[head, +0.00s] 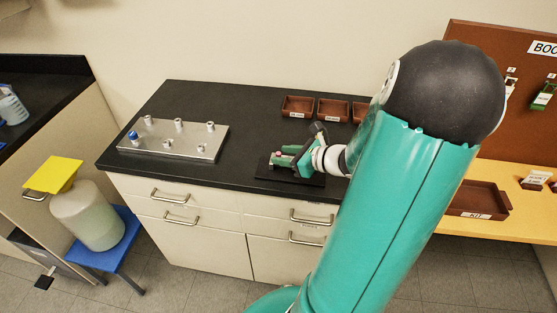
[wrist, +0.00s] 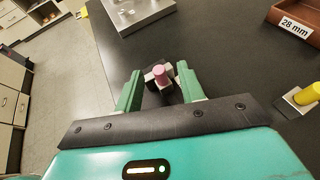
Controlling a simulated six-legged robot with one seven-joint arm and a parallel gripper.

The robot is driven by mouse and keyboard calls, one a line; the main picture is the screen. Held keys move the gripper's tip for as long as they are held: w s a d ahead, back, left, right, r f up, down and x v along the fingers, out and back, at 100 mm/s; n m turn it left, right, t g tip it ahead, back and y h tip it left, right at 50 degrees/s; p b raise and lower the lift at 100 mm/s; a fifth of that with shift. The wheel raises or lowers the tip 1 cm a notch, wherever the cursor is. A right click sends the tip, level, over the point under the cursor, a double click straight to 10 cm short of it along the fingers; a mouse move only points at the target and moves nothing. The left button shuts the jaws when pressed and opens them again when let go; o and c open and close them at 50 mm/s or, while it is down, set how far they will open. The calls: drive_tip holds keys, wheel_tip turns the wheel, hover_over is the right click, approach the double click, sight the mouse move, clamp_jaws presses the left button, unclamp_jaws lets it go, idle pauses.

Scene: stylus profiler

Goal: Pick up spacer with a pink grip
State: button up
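The spacer with a pink grip (wrist: 161,79) shows in the wrist view, its pink knob on a pale block above a dark base. It is between the two green fingers of my gripper (wrist: 159,88), with gaps visible on both sides. My gripper is open. In the head view my gripper (head: 286,161) is low over the dark mat on the black counter. The spacer is too small there to make out clearly.
A spacer with a yellow grip (wrist: 308,94) lies at the right in the wrist view, near a brown tray (wrist: 301,14) labelled 28 mm. A metal plate with posts (head: 208,149) stands on the counter's left. Brown trays (head: 298,107) line its back.

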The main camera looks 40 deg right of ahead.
drive_tip(key=shift+w+a+f, duration=0.15)
drive_tip(key=shift+w, duration=0.3)
drive_tip(key=shift+c, duration=0.5)
clamp_jaws()
